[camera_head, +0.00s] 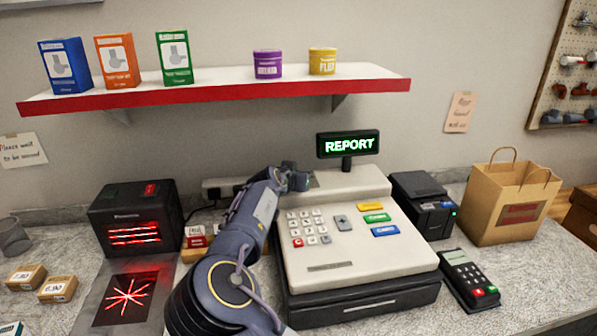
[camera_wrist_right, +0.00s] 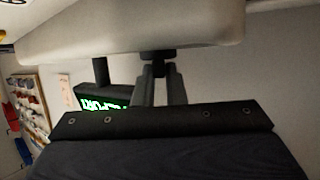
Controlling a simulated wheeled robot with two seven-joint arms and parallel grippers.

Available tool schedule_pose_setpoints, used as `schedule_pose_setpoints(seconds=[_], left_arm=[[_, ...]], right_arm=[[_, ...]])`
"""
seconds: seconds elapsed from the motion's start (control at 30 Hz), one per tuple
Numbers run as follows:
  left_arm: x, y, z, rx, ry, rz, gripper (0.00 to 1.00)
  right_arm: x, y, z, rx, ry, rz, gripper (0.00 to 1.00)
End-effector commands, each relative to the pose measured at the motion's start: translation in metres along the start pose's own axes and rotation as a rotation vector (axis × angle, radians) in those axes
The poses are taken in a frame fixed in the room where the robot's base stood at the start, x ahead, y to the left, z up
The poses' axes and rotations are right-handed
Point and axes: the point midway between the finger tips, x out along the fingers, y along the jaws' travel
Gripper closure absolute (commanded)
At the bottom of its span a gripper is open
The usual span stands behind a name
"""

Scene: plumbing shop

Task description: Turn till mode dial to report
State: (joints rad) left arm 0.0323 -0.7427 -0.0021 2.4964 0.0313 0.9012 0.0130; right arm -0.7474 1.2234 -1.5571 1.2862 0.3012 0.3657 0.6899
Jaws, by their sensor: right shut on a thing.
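The till (camera_head: 345,235) is a cream cash register with a black base, standing on the counter. Its pole display (camera_head: 348,144) reads REPORT in green; part of it also shows upside down in the right wrist view (camera_wrist_right: 105,103). My right gripper (camera_head: 298,180) reaches the till's upper left side. In the right wrist view its two grey fingers (camera_wrist_right: 158,88) are shut on a small dark dial (camera_wrist_right: 158,56) on the till's cream body. The dial's marks cannot be read, and the gripper hides the dial in the head view. My left gripper is not in view.
A black scanner (camera_head: 138,222) with red lines stands left of my arm. A receipt printer (camera_head: 424,204), a card reader (camera_head: 468,280) and a paper bag (camera_head: 508,200) stand right of the till. A shelf (camera_head: 220,92) with boxes and tins hangs above.

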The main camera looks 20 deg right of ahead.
Motion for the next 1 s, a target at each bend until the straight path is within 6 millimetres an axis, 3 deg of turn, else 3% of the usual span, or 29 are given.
schedule_pose_setpoints(seconds=[0.5,1.0], left_arm=[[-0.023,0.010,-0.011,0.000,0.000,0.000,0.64],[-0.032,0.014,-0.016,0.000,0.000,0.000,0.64]], right_arm=[[0.001,-0.007,-0.004,0.154,0.001,0.375,1.00],[0.002,-0.008,-0.001,0.207,-0.001,0.494,1.00]])
